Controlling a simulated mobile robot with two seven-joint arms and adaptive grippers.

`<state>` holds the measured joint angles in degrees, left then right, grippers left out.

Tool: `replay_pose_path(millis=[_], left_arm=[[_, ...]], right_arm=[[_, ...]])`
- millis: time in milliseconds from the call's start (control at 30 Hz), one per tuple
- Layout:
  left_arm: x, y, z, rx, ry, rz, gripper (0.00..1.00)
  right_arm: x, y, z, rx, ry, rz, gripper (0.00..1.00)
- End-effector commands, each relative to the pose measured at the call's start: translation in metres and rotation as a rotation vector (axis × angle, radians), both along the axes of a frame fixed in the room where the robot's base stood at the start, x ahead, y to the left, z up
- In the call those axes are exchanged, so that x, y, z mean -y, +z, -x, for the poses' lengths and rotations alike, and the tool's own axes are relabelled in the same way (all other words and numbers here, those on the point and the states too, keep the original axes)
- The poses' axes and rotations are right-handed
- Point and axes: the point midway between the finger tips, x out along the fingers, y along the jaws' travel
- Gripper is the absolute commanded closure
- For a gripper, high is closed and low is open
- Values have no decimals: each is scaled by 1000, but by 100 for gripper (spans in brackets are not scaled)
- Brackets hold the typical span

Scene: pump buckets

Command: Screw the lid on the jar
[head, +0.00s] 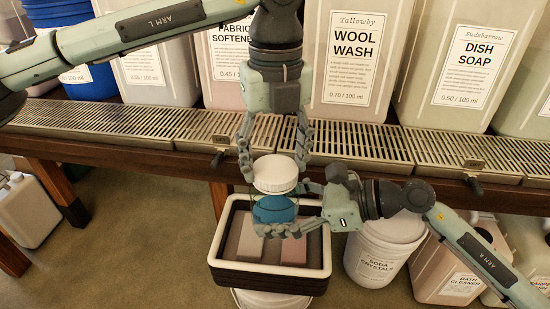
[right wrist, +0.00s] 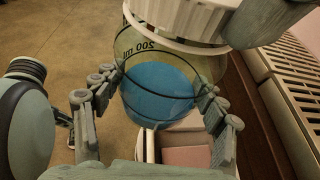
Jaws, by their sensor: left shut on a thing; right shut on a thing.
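The jar (head: 272,209) is clear with blue contents and stands about upright in the air. It also shows in the right wrist view (right wrist: 155,92), with a "200 ml" mark. The white ribbed lid (head: 275,174) is at the jar's mouth; it shows at the top of the right wrist view (right wrist: 185,14). I cannot tell how far it is threaded. My left gripper (head: 274,165) points down from above and is shut on the lid's sides. My right gripper (head: 287,211) comes in from the right and is shut around the jar's body.
A dark tray with a pale rim (head: 214,240) lies below the jar, holding a grey and a pink block. A soda crystals bucket (head: 385,245) stands to its right. Behind is a slatted drip shelf (head: 380,147) with large labelled containers, including wool wash (head: 357,60).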

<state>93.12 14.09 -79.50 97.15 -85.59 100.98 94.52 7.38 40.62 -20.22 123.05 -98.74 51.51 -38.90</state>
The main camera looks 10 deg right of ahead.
Motion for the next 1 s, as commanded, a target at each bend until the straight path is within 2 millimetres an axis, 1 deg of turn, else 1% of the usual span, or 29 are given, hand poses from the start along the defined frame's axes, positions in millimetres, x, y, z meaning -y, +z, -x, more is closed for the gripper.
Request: replay_pose_path(millis=[100,767,800,900,1000], left_arm=[[0,0,0,-1,-300,0,73],[0,-2,0,-7,-2034,-1,73],[0,-2,0,-8,-2140,-1,73],[0,-2,0,-9,-2390,-2,73],[0,-2,0,-9,-2593,-2,73]], right_arm=[[0,2,0,2,0,-2,100],[0,2,0,3,1,-2,100],[0,2,0,3,1,-2,100],[0,2,0,3,1,-2,100],[0,2,0,3,1,-2,100]])
